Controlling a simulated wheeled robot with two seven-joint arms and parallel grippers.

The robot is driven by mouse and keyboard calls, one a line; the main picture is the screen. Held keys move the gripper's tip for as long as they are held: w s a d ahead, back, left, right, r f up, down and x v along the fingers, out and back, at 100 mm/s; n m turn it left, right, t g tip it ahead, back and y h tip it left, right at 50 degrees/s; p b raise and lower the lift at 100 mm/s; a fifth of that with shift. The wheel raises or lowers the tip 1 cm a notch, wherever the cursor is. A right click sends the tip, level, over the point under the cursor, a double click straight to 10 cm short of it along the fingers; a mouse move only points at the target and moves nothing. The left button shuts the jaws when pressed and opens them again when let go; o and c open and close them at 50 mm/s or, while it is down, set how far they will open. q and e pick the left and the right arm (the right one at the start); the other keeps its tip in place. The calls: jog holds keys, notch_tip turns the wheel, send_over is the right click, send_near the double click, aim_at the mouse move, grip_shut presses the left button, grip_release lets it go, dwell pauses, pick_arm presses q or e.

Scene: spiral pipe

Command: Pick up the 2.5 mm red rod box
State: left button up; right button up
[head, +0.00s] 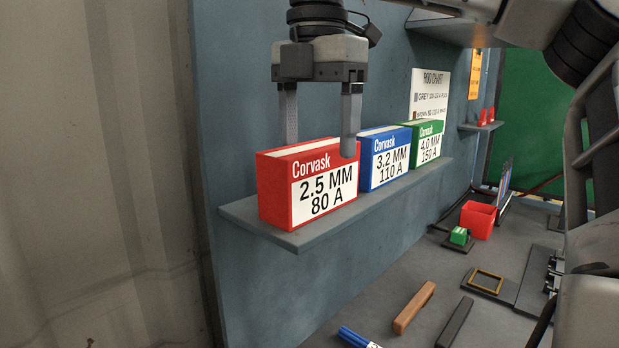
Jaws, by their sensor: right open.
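The red rod box (275,195), labelled 2.5 MM 80 A, stands upright at the near left end of a grey wall shelf (300,238). My right gripper (319,149) is open and points down at the top of this box. One finger overlaps the upper right of the box's front. The other finger's tip reaches the box's top edge, and I cannot tell whether it is behind or above it. Contact cannot be made out. My left gripper is not in view.
A blue 3.2 MM box (384,157) and a green 4.0 MM box (427,143) stand right of the red box. The blue-grey wall panel (235,90) rises behind. Below right, a bench holds a red bin (478,219) and a brown bar (414,308).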

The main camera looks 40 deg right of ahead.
aim_at(312, 183)
jog(key=f, duration=0.7)
jog(key=shift+w+f, duration=0.35)
jog(key=shift+w, duration=0.05)
jog(key=c, duration=1.5)
jog(key=shift+r, duration=0.15)
grip_shut()
